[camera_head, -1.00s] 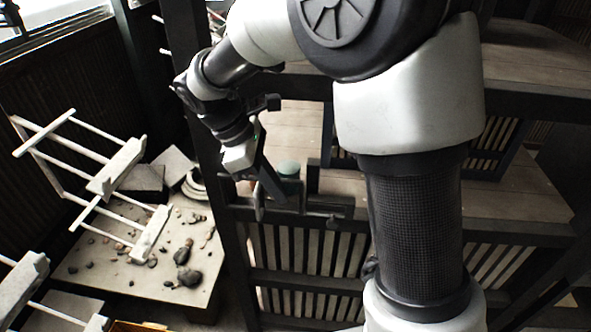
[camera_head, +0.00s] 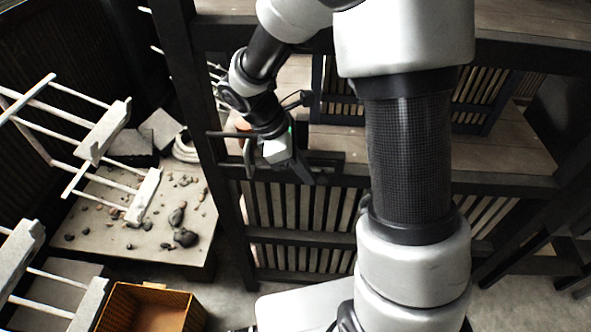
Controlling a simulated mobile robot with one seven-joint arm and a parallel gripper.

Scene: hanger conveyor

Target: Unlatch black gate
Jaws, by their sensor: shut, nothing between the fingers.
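The black slatted gate (camera_head: 300,212) stands upright in the middle of the view, beside a thick dark post (camera_head: 203,130). A dark latch plate (camera_head: 328,157) is along its top rail. A thin dark bar (camera_head: 222,134) sticks out left across the post; I cannot tell if it is the latch bolt. My gripper (camera_head: 308,180) points down at the gate's top rail, just in front of the latch area. It is shut and empty, and it hides part of the latch. I cannot tell whether it touches the latch or the gate.
White racks (camera_head: 100,135) stand at the left above a pale slab (camera_head: 150,235) with scattered stones. An orange-brown crate (camera_head: 152,308) is on the floor at the lower left. Wooden shelves (camera_head: 480,145) are behind the gate. My arm covers the centre right.

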